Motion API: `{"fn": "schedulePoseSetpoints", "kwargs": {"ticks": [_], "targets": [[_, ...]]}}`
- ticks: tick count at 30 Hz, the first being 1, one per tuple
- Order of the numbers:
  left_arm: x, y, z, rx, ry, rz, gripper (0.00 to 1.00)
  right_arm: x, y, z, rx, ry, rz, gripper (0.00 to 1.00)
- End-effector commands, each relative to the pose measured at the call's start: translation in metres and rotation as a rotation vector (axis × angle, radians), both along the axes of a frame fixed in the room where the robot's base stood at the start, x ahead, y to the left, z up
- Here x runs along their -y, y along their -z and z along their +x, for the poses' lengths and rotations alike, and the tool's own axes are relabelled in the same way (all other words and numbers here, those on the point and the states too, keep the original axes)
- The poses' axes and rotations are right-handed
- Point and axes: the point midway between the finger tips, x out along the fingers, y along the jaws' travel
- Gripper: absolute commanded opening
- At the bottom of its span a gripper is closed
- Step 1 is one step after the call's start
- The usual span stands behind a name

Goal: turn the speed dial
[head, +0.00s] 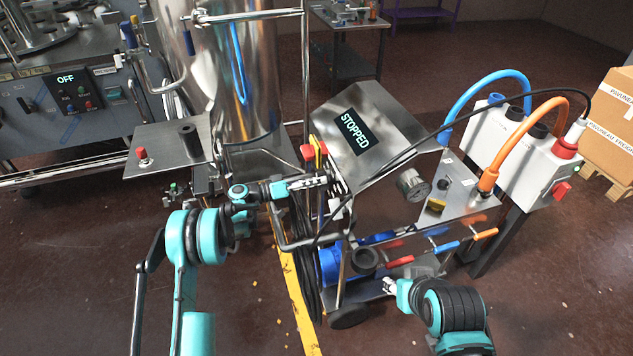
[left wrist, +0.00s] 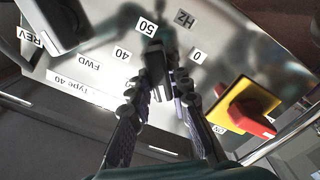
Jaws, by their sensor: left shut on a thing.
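The speed dial (left wrist: 158,72) is a dark knob on a steel panel (left wrist: 105,50) in the left wrist view. Labels 0, 40, 50 and Hz surround it. My left gripper (left wrist: 163,90) is shut on the dial, one finger on each side. In the head view, my left gripper (head: 322,182) is at the left side of the steel control box (head: 395,110), and the dial itself is hidden there. The box's display (head: 356,131) reads STOPPED. My right gripper (head: 389,286) is low, near the cart; its fingers are too small to judge.
Beside the dial are a red handle on a yellow plate (left wrist: 245,105) and a black FWD/REV knob (left wrist: 58,22). A steel tank (head: 235,80) stands behind my left arm. Blue (head: 470,92) and orange (head: 515,135) hoses and a white box (head: 520,160) are at right.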

Motion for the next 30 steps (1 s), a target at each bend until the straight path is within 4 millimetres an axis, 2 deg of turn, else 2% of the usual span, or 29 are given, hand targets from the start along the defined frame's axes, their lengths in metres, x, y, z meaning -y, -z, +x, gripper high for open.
{"fn": "schedulePoseSetpoints", "kwargs": {"ticks": [12,29,30], "targets": [[0.0006,0.0011,-0.0012,0.191,0.002,0.065,0.0,0.0,0.0002,0.0,0.0,0.0,0.0,0.4],[0.0007,0.0013,-0.0015,0.223,0.002,0.076,0.0,0.0,0.0002,0.0,0.0,0.0,0.0,0.4],[0.0007,0.0013,-0.0015,0.223,0.002,0.076,0.21,0.0,0.0002,0.0,0.0,0.0,0.0,0.4]]}}
